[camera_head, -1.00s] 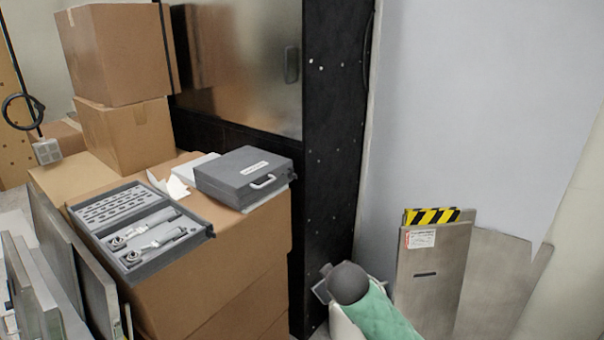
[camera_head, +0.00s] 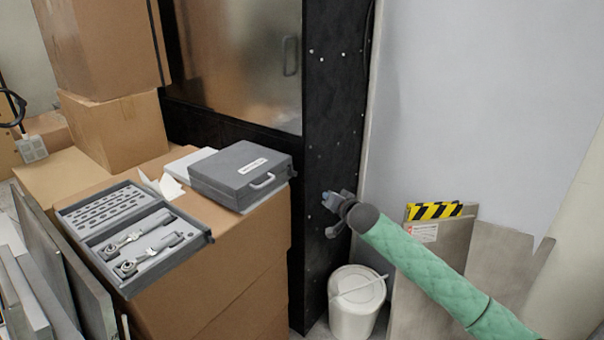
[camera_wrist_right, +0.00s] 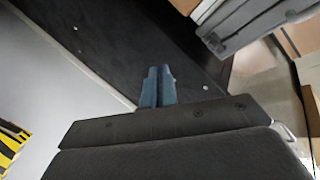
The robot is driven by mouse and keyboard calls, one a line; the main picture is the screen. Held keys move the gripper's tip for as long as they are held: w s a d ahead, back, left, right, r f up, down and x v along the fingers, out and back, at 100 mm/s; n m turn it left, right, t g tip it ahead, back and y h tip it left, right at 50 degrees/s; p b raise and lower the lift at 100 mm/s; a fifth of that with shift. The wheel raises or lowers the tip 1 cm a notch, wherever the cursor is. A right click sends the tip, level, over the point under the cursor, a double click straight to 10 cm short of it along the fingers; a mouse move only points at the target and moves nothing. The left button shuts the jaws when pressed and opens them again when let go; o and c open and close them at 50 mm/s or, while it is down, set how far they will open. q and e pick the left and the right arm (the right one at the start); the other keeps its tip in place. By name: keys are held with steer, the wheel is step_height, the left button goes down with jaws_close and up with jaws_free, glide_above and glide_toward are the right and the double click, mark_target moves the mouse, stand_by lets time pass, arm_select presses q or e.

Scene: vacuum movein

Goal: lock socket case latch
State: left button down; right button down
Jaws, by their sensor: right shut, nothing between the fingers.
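A closed dark grey case (camera_head: 238,172) with a white label and a pale handle (camera_head: 263,181) lies on a cardboard box; its latch is too small to make out. An open grey case (camera_head: 128,238) with rows of holes and ratchet-like tools lies to its left. My right gripper (camera_head: 328,198) is to the right of the closed case, apart from it, in front of the black panel. In the wrist view its blue-grey fingers (camera_wrist_right: 158,82) are together and empty, and part of a grey case (camera_wrist_right: 250,22) shows at upper right. My left gripper is not in view.
Stacked cardboard boxes (camera_head: 120,130) stand at the back left. A black panel (camera_head: 330,120) rises behind my right gripper. A white bin (camera_head: 356,305) stands on the floor below it. Grey boards with a striped strip (camera_head: 435,211) lean at the right.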

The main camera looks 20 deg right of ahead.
mark_target(293, 171)
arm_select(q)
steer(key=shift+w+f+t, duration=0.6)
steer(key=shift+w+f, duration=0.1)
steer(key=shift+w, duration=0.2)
arm_select(e)
steer(key=shift+w+a+r+m+t+y, duration=0.15)
steer(key=shift+a+r+m+t+y, duration=0.4)
steer(key=shift+m, duration=0.9)
steer(key=shift+w+a+r+m+t+y, duration=0.1)
steer(key=shift+a+r+m+y, duration=0.2)
steer(key=shift+r+m+y, duration=0.75)
steer(key=shift+w+a+r+m+t+y, duration=0.2)
steer(key=shift+a+r+m+t, duration=0.2)
steer(key=shift+m, duration=1.4)
steer(key=shift+f, duration=0.1)
